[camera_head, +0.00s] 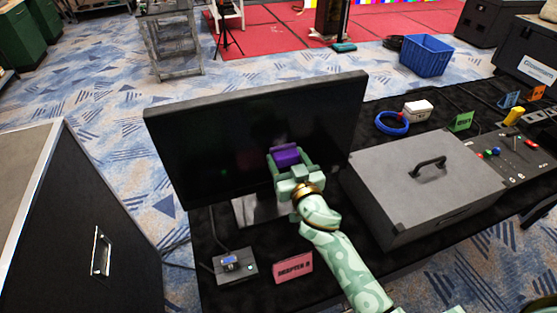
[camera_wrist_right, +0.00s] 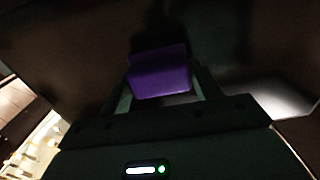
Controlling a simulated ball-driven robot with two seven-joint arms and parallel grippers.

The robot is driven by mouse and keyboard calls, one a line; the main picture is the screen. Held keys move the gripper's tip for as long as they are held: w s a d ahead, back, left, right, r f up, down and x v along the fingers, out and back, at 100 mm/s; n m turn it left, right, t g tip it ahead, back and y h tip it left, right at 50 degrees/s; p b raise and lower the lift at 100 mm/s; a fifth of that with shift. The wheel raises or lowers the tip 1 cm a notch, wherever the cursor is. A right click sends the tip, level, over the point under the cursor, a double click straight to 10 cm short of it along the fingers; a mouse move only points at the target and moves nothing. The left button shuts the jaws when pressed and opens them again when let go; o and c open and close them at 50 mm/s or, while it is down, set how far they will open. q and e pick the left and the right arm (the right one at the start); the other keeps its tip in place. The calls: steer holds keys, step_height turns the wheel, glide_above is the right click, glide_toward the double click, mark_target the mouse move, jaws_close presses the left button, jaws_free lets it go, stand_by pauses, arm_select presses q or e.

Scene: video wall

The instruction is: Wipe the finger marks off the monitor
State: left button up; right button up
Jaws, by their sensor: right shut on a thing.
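The monitor (camera_head: 215,140) stands upright on the black-covered table, its dark screen facing me. My right gripper (camera_head: 286,160) is in front of the screen, right of its middle, shut on a purple block-shaped wiper (camera_head: 285,154). In the right wrist view the purple wiper (camera_wrist_right: 160,74) sits between the two fingers, with the dark screen (camera_wrist_right: 70,50) close behind it. I cannot tell whether the wiper touches the screen. No finger marks can be made out on the dark surface. My left gripper does not show.
A grey case (camera_head: 425,185) with a handle stands right of the monitor. A small box with a display (camera_head: 235,265) and a pink sign (camera_head: 293,268) lie in front. A blue cable coil (camera_head: 391,123) and a control panel (camera_head: 515,155) are further right. A black cabinet (camera_head: 85,220) stands left.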

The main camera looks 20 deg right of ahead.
mark_target(277, 160)
steer(key=shift+d+r, duration=0.1)
steer(key=shift+d, duration=0.4)
steer(key=shift+w+r+p, duration=0.1)
steer(key=shift+r+p, duration=0.7)
steer(key=shift+a+f, duration=0.15)
steer(key=shift+a, duration=0.4)
steer(key=shift+a+b, duration=0.55)
steer(key=shift+a, duration=0.9)
steer(key=shift+a+r+p, duration=0.1)
steer(key=shift+r+p, duration=0.75)
steer(key=shift+r, duration=0.15)
steer(key=shift+d+r+p, duration=0.1)
steer(key=shift+d+p, duration=0.45)
steer(key=shift+d, duration=1.05)
steer(key=shift+w+d, duration=0.1)
steer(key=shift+d, duration=0.4)
